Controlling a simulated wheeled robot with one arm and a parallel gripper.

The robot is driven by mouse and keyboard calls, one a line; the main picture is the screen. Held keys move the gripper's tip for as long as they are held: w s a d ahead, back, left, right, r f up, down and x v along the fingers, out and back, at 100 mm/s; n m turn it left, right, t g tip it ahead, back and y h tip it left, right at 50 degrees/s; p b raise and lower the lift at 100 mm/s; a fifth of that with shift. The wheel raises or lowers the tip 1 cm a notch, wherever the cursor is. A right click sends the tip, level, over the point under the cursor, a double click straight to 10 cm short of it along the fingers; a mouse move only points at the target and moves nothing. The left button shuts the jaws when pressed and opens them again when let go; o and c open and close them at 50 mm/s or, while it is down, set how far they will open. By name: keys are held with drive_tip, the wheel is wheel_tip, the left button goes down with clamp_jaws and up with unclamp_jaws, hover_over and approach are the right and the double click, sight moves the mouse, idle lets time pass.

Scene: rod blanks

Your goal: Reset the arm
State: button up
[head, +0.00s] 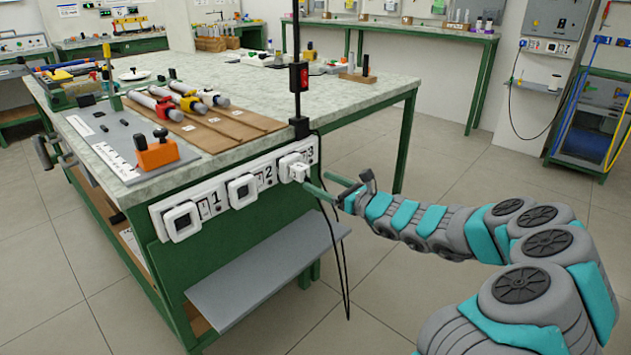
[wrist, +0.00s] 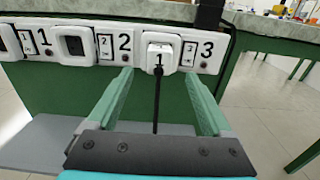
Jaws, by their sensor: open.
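My gripper (head: 320,184) is open and empty in front of the socket strip on the green bench's end. In the wrist view its two green fingers (wrist: 158,78) point toward a white plug (wrist: 158,58) marked 1, with a gap on either side of it. The plug sits at the socket beside the number 3, and a black cable hangs from it between the fingers. The plug also shows in the head view (head: 297,171). My arm reaches in from the lower right.
A grey shelf (head: 265,278) juts out below. A black post (head: 297,70) rises at the bench corner. Rods with coloured collars (head: 180,97) lie on the bench top (head: 290,95). Floor to the right is clear.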

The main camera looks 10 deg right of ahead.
drive_tip(key=shift+s, duration=0.1)
drive_tip(key=s+a+r+n+g+y, duration=0.2)
drive_tip(key=s+a+r+n+g, duration=0.25)
drive_tip(key=s+a+n, duration=0.45)
drive_tip(key=s+a+r+n+g+y, duration=0.25)
drive_tip(key=s+a+n+g, duration=0.3)
drive_tip(key=s+a, duration=0.4)
drive_tip(key=s+a+f+n+g+h, duration=0.2)
drive_tip(key=s+a+n+g, duration=0.15)
drive_tip(key=s+n, duration=0.4)
drive_tip(key=s+d+f+n+g+h, duration=0.1)
drive_tip(key=s+d+f+n+h, duration=0.15)
drive_tip(key=s, duration=0.45)
drive_tip(key=s+d+f+n+g+h, duration=0.1)
drive_tip(key=s+f+h, duration=0.25)
drive_tip(key=s, duration=0.25)
drive_tip(key=s+d+f+n+h, duration=0.3)
drive_tip(key=s+d+h, duration=0.4)
drive_tip(key=s+d, duration=0.5)
drive_tip(key=d+f+g, duration=0.1)
drive_tip(key=d, duration=0.3)
drive_tip(key=shift+a, duration=0.1)
